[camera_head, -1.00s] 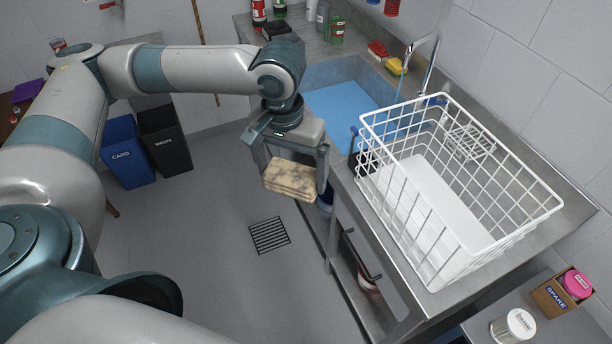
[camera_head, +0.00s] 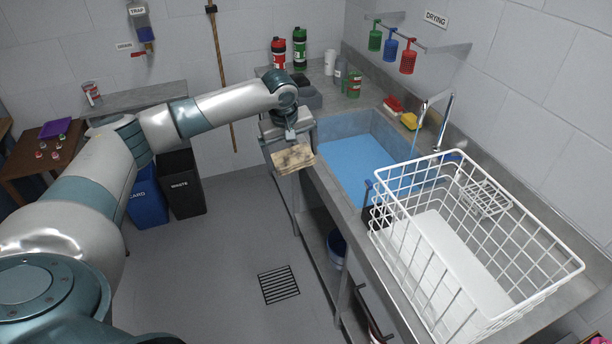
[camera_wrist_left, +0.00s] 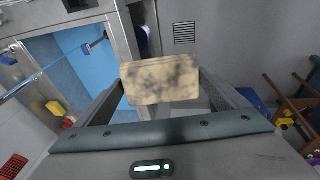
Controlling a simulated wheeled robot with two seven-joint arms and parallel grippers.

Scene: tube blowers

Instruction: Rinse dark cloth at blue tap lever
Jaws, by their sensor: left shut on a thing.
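My left gripper (camera_head: 291,152) is shut on a folded beige cloth (camera_head: 294,160) with dark blotches. It holds the cloth in the air, left of the sink's front edge. The cloth also shows between the fingers in the left wrist view (camera_wrist_left: 160,80). The steel tap (camera_head: 446,122) stands at the back of the sink, with a blue lever (camera_head: 453,155) near its base, partly behind the wire basket. A thin pale blue streak hangs below its spout. The sink basin (camera_head: 352,160) has a blue floor or water. My right gripper is not in view.
A white wire basket (camera_head: 470,252) stands on the counter right of the sink. A dark holder with a blue-handled tool (camera_head: 372,212) stands beside it. Red and yellow sponges (camera_head: 410,121) lie behind the sink. Bottles (camera_head: 299,50) stand at the far end. The floor is open around the drain grate (camera_head: 279,285).

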